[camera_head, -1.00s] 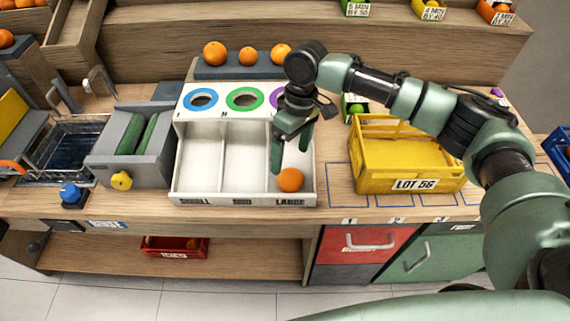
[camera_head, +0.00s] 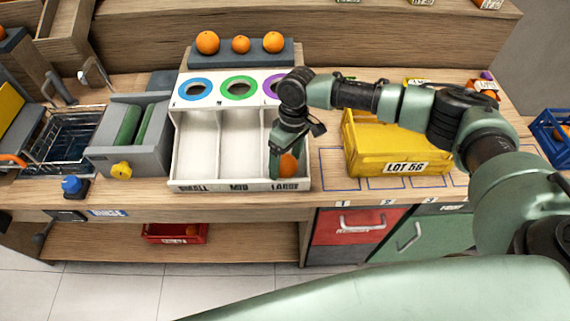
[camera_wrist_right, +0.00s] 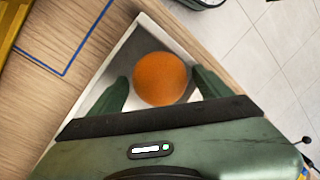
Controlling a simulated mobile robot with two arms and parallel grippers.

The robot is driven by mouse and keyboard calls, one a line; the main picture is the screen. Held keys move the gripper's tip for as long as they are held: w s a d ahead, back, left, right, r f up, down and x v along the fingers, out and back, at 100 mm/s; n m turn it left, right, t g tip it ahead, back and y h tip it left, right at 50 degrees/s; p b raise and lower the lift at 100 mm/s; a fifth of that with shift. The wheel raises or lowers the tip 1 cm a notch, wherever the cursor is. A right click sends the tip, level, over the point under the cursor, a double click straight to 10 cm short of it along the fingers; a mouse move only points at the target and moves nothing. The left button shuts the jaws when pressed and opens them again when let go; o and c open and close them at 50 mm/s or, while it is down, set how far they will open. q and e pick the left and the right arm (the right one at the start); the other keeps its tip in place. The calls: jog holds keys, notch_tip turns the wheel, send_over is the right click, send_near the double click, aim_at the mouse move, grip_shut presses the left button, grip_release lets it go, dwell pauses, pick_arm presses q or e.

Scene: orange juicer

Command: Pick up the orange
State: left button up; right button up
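The orange (camera_head: 288,165) lies in the LARGE compartment, at the right of the white sorting tray (camera_head: 238,186), near its front wall. My right gripper (camera_head: 284,164) is lowered over it, and one finger hides part of it. In the right wrist view the orange (camera_wrist_right: 161,79) sits between the two open green fingertips of the right gripper (camera_wrist_right: 160,88), with a finger on each side. A small gap seems to show at the left finger; contact at the right finger I cannot tell. My left gripper is not in view.
The tray's walls stand close around the gripper. A yellow LOT 56 crate (camera_head: 385,163) stands to the right. A grey roller machine (camera_head: 132,145) is at the left. Several oranges (camera_head: 240,45) rest on a dark block behind the tray. A red bin (camera_head: 173,234) sits on the lower shelf.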

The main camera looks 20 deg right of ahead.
jog(key=c, duration=1.3)
jog(key=shift+c, duration=0.2)
jog(key=shift+r, duration=0.15)
